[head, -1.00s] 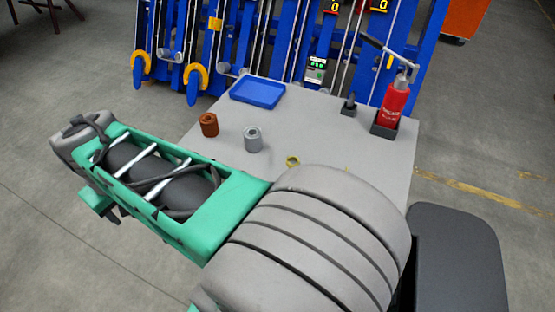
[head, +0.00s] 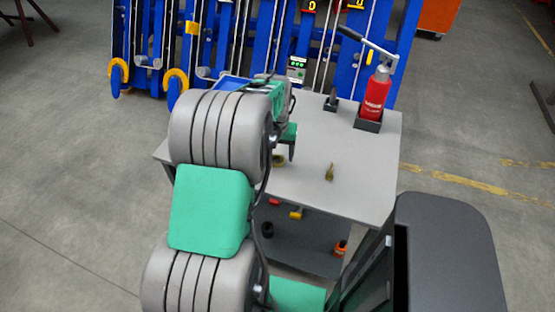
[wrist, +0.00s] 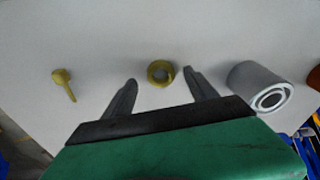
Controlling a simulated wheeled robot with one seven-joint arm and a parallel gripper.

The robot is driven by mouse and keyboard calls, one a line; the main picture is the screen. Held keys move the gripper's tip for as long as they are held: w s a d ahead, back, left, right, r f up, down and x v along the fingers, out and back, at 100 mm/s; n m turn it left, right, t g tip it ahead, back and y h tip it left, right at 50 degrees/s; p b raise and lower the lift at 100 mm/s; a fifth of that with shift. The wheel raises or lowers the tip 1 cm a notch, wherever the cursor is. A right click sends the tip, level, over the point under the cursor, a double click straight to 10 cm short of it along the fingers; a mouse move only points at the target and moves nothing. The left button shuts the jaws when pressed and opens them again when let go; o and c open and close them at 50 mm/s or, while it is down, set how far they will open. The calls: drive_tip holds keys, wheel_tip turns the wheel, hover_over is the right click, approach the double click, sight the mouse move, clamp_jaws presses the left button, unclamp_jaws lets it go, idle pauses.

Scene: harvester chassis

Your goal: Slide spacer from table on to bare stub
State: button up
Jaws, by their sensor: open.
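Several small parts that could be the spacer lie on the grey table (head: 365,180); I cannot tell which one is meant. In the wrist view a brass ring (wrist: 152,77) lies between and just beyond the fingertips of my open, empty gripper (wrist: 160,80). A grey hollow sleeve (wrist: 255,80) is right of the right finger, and a rust-brown part (wrist: 315,77) shows at the right edge. In the head view my gripper (head: 288,150) is over the table beside the ring (head: 278,161); my arm hides the sleeve and the brown part. I see no bare stub.
A brass pin with a round head (head: 330,172) lies right of the ring. A lower shelf (head: 300,240) holds small parts.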

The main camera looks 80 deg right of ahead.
drive_tip(key=shift+d+f, duration=0.2)
drive_tip(key=shift+f, duration=0.85)
drive_tip(key=shift+c, duration=0.6)
clamp_jaws()
